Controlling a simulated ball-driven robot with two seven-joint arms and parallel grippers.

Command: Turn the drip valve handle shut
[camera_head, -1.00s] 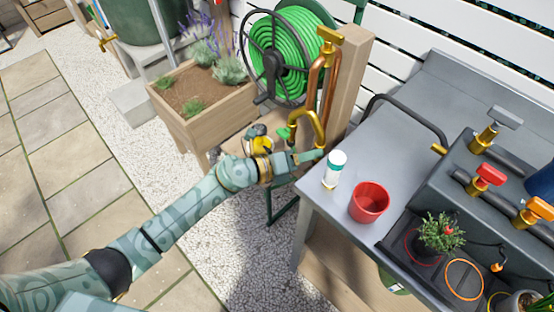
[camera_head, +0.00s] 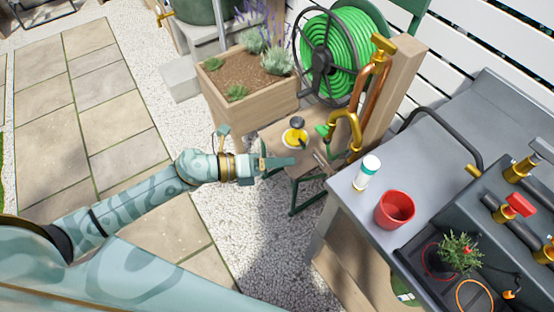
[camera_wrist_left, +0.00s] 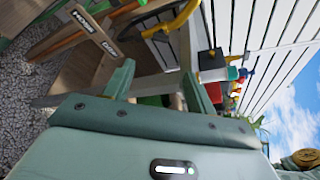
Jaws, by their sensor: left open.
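Several valves sit on the dark raised box at the bench's right: one with a grey handle (camera_head: 541,150), one with a red handle (camera_head: 519,204) and an orange one (camera_head: 548,250) cut by the picture edge. No readable label in the head view tells which is the drip valve. My left gripper (camera_head: 290,162) is open and empty, left of the bench and the brass tap (camera_head: 345,122), well away from these valves. Its two fingers (camera_wrist_left: 160,88) show apart in the left wrist view. My right gripper is not in view.
A white bottle (camera_head: 367,173) and red pot (camera_head: 394,209) stand near the bench's left edge. A small plant (camera_head: 459,252) is in the dark tray. A stool with a yellow item (camera_head: 295,136), a green hose reel (camera_head: 345,50) and a wooden planter (camera_head: 262,103) are beyond my gripper.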

